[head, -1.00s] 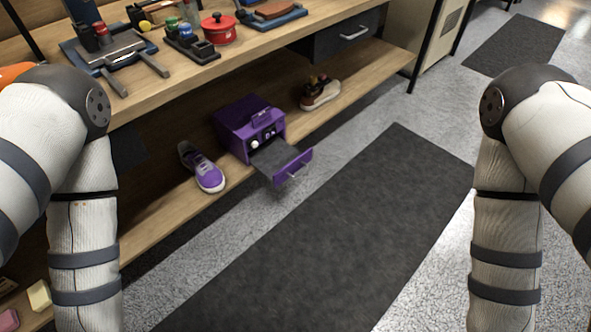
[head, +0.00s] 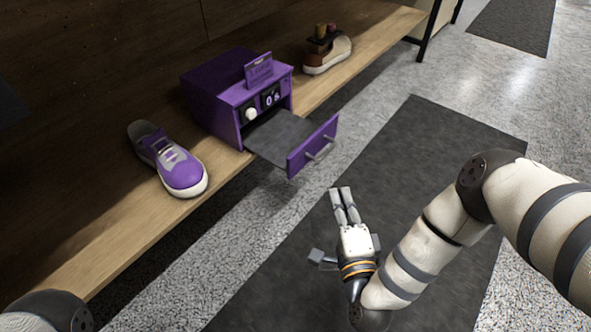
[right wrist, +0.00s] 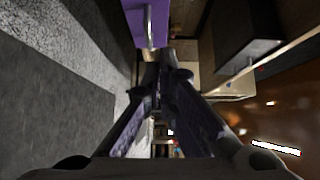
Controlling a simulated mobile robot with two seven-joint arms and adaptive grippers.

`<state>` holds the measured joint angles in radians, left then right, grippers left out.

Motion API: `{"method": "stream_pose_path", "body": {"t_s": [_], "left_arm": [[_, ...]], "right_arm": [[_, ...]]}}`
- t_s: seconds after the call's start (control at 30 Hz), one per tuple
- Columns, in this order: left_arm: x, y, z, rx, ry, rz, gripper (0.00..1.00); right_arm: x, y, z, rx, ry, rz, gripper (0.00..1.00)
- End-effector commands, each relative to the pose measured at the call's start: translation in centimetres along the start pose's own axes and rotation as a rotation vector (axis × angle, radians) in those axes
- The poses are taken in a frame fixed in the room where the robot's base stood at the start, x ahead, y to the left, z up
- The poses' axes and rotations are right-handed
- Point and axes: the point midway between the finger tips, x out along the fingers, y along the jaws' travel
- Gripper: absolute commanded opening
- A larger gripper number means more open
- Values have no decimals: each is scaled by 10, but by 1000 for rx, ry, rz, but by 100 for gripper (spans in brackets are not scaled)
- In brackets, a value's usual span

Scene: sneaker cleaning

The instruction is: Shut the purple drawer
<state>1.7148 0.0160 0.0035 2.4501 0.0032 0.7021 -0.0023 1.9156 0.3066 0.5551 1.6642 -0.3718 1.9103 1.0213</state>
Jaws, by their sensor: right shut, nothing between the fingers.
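The purple drawer (head: 312,146) is pulled out of the purple box (head: 225,95), which stands on the low wooden shelf. The drawer's purple front has a metal handle and its dark tray shows between front and box. My right gripper (head: 342,193) is shut and empty, in front of the drawer front and apart from it, over the dark mat. In the right wrist view the gripper's fingers (right wrist: 168,62) are together, with the purple drawer front and its handle (right wrist: 150,28) beyond them at the top. My left gripper is out of view; only part of my left arm shows.
A purple sneaker (head: 172,165) lies on the shelf (head: 130,215) left of the box. A brown and white shoe (head: 328,52) stands to the box's right. The floor around the dark mat (head: 420,140) is open.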

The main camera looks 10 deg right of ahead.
Motion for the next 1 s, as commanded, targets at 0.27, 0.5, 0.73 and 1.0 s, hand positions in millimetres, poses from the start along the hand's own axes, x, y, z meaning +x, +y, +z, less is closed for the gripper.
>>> {"method": "stream_pose_path", "body": {"t_s": [0.27,0.5,0.73,1.0], "left_arm": [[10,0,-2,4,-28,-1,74],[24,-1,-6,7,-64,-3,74],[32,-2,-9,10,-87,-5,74],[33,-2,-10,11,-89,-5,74]], "right_arm": [[46,-3,-1,4,4,-12,0],[98,-2,-1,3,3,-9,0],[122,-3,22,2,1,-6,0],[128,-6,28,1,3,-6,0]]}}
